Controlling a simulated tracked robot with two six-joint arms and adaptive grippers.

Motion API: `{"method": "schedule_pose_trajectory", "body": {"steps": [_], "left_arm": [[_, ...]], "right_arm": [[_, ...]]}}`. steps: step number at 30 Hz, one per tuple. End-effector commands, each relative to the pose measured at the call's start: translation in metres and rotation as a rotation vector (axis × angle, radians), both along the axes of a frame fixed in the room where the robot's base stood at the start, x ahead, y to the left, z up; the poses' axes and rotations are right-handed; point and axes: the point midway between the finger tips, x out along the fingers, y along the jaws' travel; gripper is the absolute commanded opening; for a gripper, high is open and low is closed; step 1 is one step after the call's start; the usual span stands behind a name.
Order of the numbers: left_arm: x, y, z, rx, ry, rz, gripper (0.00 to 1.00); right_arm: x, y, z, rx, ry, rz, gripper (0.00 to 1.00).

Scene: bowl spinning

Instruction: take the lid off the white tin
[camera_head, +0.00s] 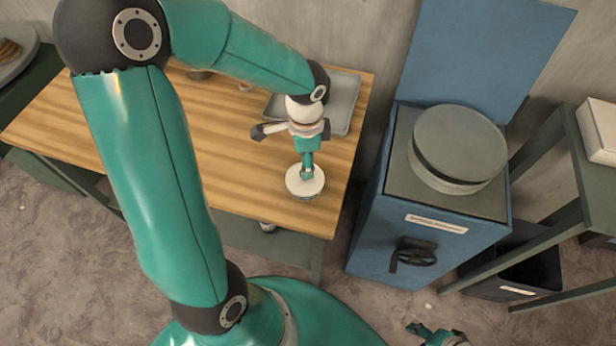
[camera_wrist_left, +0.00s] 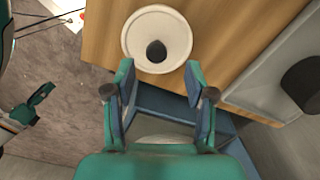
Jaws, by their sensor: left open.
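The white tin (camera_head: 303,197) stands near the front right corner of the wooden table. Its round pale lid (camera_head: 314,186) sits on top and also shows in the left wrist view (camera_wrist_left: 137,35), with a dark knob (camera_wrist_left: 156,51) in its middle. My left gripper (camera_head: 306,174) points down over the lid and hides part of it in the head view. In the left wrist view its two fingers (camera_wrist_left: 158,76) are apart with nothing between them, and the knob lies ahead of the gap. My right gripper (camera_head: 437,334) is low, at the bottom edge of the head view, away from the table.
A grey tray (camera_head: 345,98) lies on the table (camera_head: 240,178) behind the tin. To the right stands a blue cabinet (camera_head: 420,240) with a raised panel, a round grey disc (camera_head: 458,143) on top and a dark crank (camera_head: 414,256). A grey-green shelf frame (camera_head: 540,230) is farther right.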

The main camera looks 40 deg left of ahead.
Motion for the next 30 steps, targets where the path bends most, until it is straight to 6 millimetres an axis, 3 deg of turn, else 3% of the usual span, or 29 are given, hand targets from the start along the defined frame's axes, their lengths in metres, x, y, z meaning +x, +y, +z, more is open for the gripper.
{"method": "schedule_pose_trajectory", "body": {"steps": [9,18,28,30], "left_arm": [[-0.004,-0.001,-0.042,-0.001,0.003,0.001,0.55],[-0.003,-0.001,-0.047,-0.001,0.001,0.001,0.55],[-0.003,-0.001,-0.047,0.0,0.001,0.001,0.01],[-0.003,0.0,-0.048,0.0,0.001,0.001,0.01]], "right_arm": [[0.0,0.0,0.003,0.0,0.0,0.0,0.47],[0.0,0.0,0.003,0.0,0.0,0.0,0.47],[0.0,0.0,0.002,0.0,0.0,0.0,0.47],[0.0,0.0,0.002,0.0,0.0,0.0,0.47]]}}
